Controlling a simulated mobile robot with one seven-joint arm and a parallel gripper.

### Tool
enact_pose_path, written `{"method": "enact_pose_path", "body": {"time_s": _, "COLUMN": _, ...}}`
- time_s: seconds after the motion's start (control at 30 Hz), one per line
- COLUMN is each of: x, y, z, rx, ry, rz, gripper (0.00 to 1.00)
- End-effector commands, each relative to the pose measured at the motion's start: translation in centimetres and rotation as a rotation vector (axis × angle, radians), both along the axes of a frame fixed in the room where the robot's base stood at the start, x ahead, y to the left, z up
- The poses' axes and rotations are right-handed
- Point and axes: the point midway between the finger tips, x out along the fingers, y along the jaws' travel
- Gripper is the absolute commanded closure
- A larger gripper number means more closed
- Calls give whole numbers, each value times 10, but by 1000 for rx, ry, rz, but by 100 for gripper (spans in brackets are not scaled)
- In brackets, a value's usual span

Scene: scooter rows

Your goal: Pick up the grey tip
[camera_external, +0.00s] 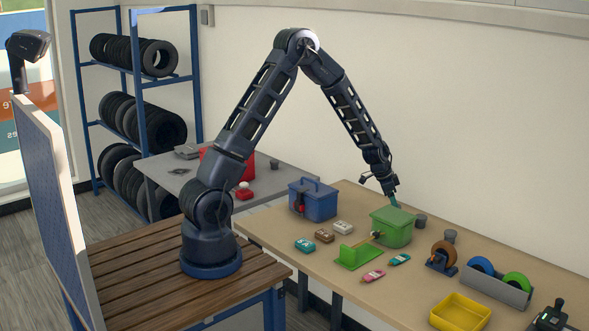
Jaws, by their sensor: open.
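No thing is clearly recognisable as the grey tip at this size. Two small dark grey cup-like pieces stand on the tan table, one (420,221) just right of the green box (391,229) and one (450,237) further right. I cannot tell whether either is the tip. My gripper (393,197) points down just above the green box's lid. It is open, and I see nothing held in it. A small teal part shows at the fingertips; I cannot tell whether it belongs to the gripper or the box.
On the tan table (330,262), a blue toolbox (313,201) stands back left. A green stand (360,256) and small coloured pieces lie in front of the green box. A tape dispenser (442,257), a grey roll holder (497,285) and a yellow tray (460,312) are at right.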

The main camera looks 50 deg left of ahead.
Motion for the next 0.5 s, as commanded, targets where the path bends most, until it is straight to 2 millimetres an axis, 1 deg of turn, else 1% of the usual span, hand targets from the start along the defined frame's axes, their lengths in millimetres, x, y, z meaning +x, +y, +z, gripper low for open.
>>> {"method": "enact_pose_path", "body": {"time_s": 0.03, "x": 1, "y": -3, "z": -8, "rx": 1, "ry": 2, "rz": 0, "gripper": 32}}
{"method": "enact_pose_path", "body": {"time_s": 0.2, "x": 6, "y": -7, "z": -24, "rx": 1, "ry": 1, "rz": 0, "gripper": 32}}
{"method": "enact_pose_path", "body": {"time_s": 0.47, "x": 7, "y": -7, "z": -26, "rx": 0, "ry": 0, "rz": 1, "gripper": 32}}
{"method": "enact_pose_path", "body": {"time_s": 0.5, "x": 7, "y": -7, "z": -26, "rx": 0, "ry": 0, "rz": 1, "gripper": 40}}
